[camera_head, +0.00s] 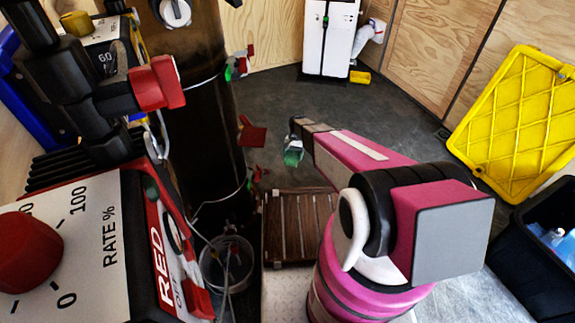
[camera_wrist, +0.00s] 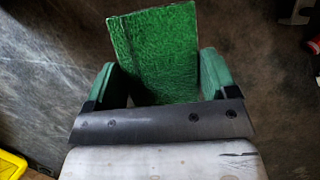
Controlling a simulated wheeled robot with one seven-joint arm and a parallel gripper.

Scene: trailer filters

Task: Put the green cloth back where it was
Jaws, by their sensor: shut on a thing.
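My gripper (camera_wrist: 156,82) has green fingers and is shut on the green cloth (camera_wrist: 158,45), which shows between them in the wrist view as a flat, textured square. In the head view my gripper (camera_head: 293,142) is small at the end of my pink arm, near the middle of the picture. The green cloth (camera_head: 292,158) shows there as a small green patch at the fingertips, above the dark floor. Its lower edge is hidden by the gripper in the wrist view.
A dark column (camera_head: 195,100) with valves and hoses stands left of my gripper. A slatted wooden platform (camera_head: 295,228) and a bucket (camera_head: 228,265) are below. A yellow lid (camera_head: 518,125) leans at the right by a black bin (camera_head: 530,255). A white cabinet (camera_head: 328,38) stands at the back. The middle floor is clear.

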